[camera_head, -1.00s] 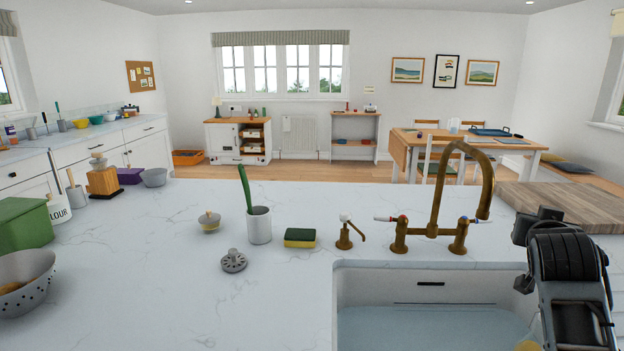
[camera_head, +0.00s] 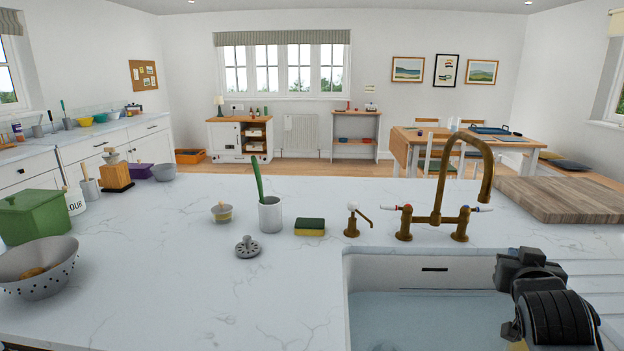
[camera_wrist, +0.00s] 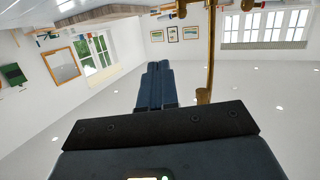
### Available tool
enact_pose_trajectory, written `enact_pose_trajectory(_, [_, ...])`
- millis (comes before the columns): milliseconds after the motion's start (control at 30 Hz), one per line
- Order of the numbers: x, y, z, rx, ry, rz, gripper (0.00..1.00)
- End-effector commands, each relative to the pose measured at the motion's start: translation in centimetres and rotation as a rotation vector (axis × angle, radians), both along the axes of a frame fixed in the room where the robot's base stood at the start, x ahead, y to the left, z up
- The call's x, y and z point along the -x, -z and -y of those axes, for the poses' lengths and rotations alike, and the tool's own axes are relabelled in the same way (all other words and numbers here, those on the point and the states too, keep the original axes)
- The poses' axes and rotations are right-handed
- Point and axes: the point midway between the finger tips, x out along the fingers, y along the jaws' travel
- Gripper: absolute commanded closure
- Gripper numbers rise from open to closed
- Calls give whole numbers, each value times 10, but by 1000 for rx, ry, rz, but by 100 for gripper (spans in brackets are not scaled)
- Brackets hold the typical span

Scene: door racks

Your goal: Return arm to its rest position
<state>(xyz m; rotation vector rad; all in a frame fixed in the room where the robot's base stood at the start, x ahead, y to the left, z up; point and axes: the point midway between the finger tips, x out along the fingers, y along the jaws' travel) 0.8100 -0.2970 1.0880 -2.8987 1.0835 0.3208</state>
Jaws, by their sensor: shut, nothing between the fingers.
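My arm (camera_head: 553,305) is folded at the lower right in the head view, over the right part of the sink. Its gripper end is hard to make out there. In the wrist view my gripper (camera_wrist: 157,68) shows two dark fingers side by side, shut and empty. That view is tilted and looks out into the room. The brass tap (camera_head: 440,215) stands behind the sink, and a brass pipe (camera_wrist: 210,60) shows near my fingers in the wrist view, apart from them as far as I can tell.
The white sink (camera_head: 435,275) lies below the tap. A wooden board (camera_head: 560,198) is on the counter at right. A sponge (camera_head: 310,227), a grey cup (camera_head: 271,215), a green box (camera_head: 38,215) and a colander (camera_head: 35,270) stand left. The front counter is clear.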

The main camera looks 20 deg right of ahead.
Motion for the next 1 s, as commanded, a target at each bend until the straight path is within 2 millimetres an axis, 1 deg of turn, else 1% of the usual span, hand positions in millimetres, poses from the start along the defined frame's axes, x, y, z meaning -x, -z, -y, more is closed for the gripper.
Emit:
enact_pose_trajectory(33, [5, 15, -10, 1, -20, -10, 100])
enact_pose_trajectory(167, [20, 46, -37, 7, -79, -25, 100])
enact_pose_trajectory(267, [40, 77, -67, 12, -142, -39, 100])
enact_pose_trajectory(300, [49, 90, -80, 14, -171, -45, 100])
enact_pose_trajectory(367, [65, 107, -99, 17, -212, -51, 100])
enact_pose_trajectory(400, [76, 117, -112, 18, -239, -54, 100])
enact_pose_trajectory(533, [113, 146, -151, 17, -324, -63, 100])
enact_pose_trajectory(667, [154, 167, -186, 12, -405, -67, 100])
enact_pose_trajectory(700, [167, 172, -196, 10, -427, -67, 100])
enact_pose_trajectory(767, [187, 178, -210, 6, -461, -67, 100])
enact_pose_trajectory(800, [201, 182, -219, 2, -482, -69, 100])
enact_pose_trajectory(967, [254, 188, -250, -14, -559, -66, 100])
enact_pose_trajectory(1000, [268, 189, -256, -18, -577, -67, 100])
